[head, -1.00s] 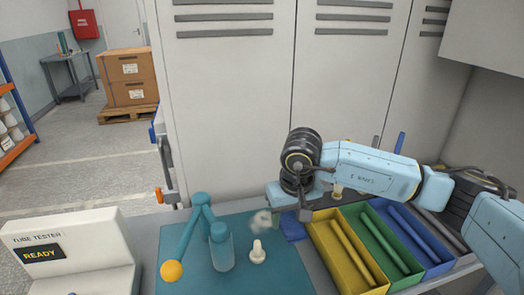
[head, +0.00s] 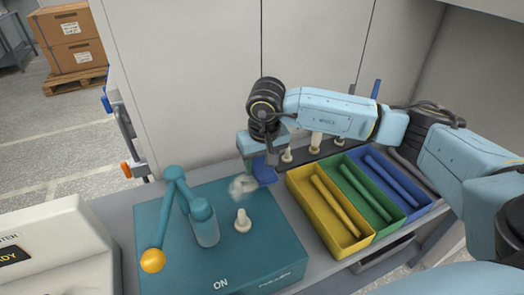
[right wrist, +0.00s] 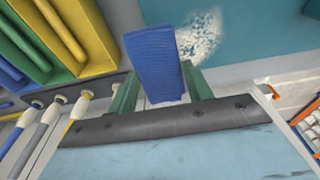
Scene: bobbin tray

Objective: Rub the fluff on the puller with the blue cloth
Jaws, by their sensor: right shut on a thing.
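The puller (head: 155,215) is a teal box with a lever ending in a yellow ball, a teal-topped clear cylinder and a cream peg on top. The fluff (head: 242,185) is a pale, fuzzy patch near its back right edge; it also shows in the right wrist view (right wrist: 200,36). My right gripper (head: 262,157) is shut on the blue cloth (head: 264,173), just right of the fluff. In the right wrist view the cloth (right wrist: 155,65) sticks out between the green fingers, close beside the fluff. I cannot tell whether cloth and puller touch. My left gripper is out of view.
Yellow (head: 325,212), green (head: 370,195) and blue (head: 400,180) bins with tubes stand right of the puller. A rack with cream pegs (head: 315,142) is behind them. A white tester (head: 45,245) stands at the left. Cabinets close off the back.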

